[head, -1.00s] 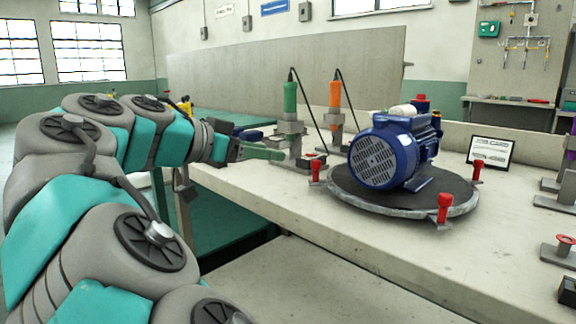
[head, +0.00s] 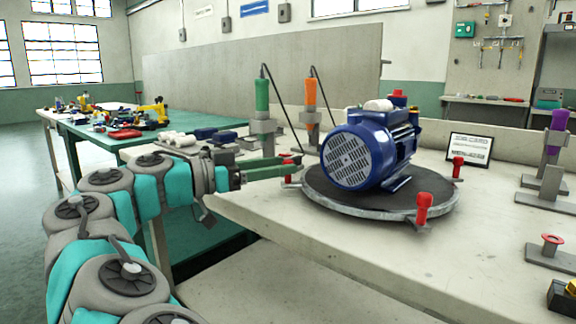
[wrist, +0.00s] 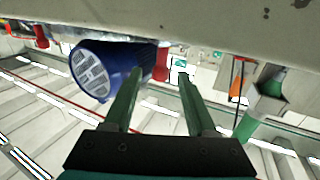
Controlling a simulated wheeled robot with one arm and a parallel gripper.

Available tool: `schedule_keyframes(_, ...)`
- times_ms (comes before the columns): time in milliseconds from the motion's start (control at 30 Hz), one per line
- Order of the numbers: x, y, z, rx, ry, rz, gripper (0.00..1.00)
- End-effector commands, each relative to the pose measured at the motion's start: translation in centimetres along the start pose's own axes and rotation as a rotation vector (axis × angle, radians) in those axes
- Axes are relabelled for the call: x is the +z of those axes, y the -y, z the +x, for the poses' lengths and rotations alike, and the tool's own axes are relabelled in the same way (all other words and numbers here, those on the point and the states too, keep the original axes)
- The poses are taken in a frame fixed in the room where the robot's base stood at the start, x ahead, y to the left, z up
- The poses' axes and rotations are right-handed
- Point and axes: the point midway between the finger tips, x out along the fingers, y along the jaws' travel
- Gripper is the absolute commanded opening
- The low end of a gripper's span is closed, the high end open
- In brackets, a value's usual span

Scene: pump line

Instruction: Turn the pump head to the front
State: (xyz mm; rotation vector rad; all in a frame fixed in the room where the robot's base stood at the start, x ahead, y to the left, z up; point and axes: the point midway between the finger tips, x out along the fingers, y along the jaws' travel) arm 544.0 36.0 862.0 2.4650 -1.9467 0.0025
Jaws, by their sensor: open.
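The blue pump head (head: 360,155) sits on a round dark turntable (head: 320,197) on the pale bench, its grilled round end facing front-left. Red upright handles stand on the turntable rim: a left one (head: 289,179), a front one (head: 423,208) and a right one (head: 457,167). My gripper (head: 298,167) is open at the left handle, its green fingers level and partly covering it. In the wrist view, which looks upside down, a red handle (wrist: 161,64) shows between the two open fingertips, and the blue pump head (wrist: 105,70) lies to the left. Contact cannot be told.
A green tool (head: 262,97) and an orange tool (head: 310,95) stand in holders behind my gripper. A sign (head: 469,149) stands behind the turntable. A purple tool (head: 557,132) stands at the right.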

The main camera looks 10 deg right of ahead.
Motion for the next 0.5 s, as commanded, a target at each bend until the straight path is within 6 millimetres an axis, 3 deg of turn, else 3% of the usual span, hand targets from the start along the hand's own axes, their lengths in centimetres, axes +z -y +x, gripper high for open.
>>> schedule_keyframes(200, 0.1, 0.0, 2.5, 0.001, 0.001, -0.001, 0.57)
schedule_keyframes(500, 0.1, 0.1, 2.8, -0.002, 0.001, -0.001, 0.55)
